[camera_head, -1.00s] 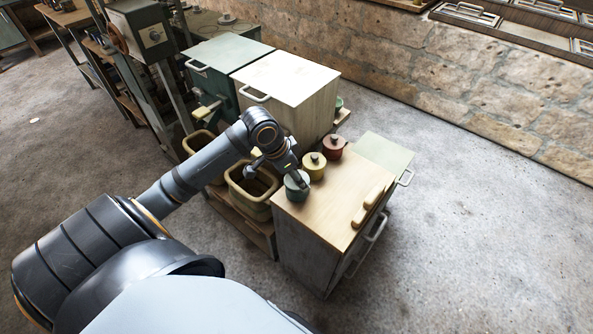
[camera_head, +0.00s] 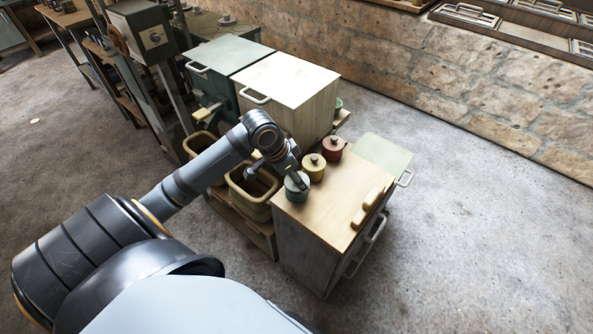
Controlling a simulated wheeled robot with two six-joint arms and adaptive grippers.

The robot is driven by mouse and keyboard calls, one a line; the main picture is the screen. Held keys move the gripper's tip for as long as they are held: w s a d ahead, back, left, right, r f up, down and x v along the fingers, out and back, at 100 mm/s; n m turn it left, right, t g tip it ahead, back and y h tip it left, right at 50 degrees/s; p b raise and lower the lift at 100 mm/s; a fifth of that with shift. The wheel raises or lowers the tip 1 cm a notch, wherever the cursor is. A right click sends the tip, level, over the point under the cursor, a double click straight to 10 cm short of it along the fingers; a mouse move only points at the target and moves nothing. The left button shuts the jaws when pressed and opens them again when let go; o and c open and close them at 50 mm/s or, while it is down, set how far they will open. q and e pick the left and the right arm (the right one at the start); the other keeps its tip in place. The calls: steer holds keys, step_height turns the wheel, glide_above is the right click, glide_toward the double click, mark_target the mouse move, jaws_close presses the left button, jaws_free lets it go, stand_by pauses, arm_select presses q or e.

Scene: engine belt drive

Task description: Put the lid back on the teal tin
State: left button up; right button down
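The teal tin (camera_head: 296,190) stands at the left corner of the wooden cabinet top (camera_head: 318,213). My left gripper (camera_head: 294,178) reaches down over it from the left and hides part of its top. I cannot tell whether a lid is on the teal tin or between the fingers, and the fingers are too small and covered to read. A yellow tin (camera_head: 314,170) and a red tin (camera_head: 333,149), each with a dark knob on top, stand in a row behind it. My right gripper is not in view.
Wooden blocks (camera_head: 368,208) lie near the right edge of the cabinet top. Yellowish bins (camera_head: 250,207) stand on a low shelf left of the cabinet. A cream box (camera_head: 290,80) and a green box (camera_head: 222,55) stand behind. The floor to the right is clear.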

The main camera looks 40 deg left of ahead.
arm_select(q)
steer(key=o, duration=0.9)
steer(key=shift+o, duration=0.6)
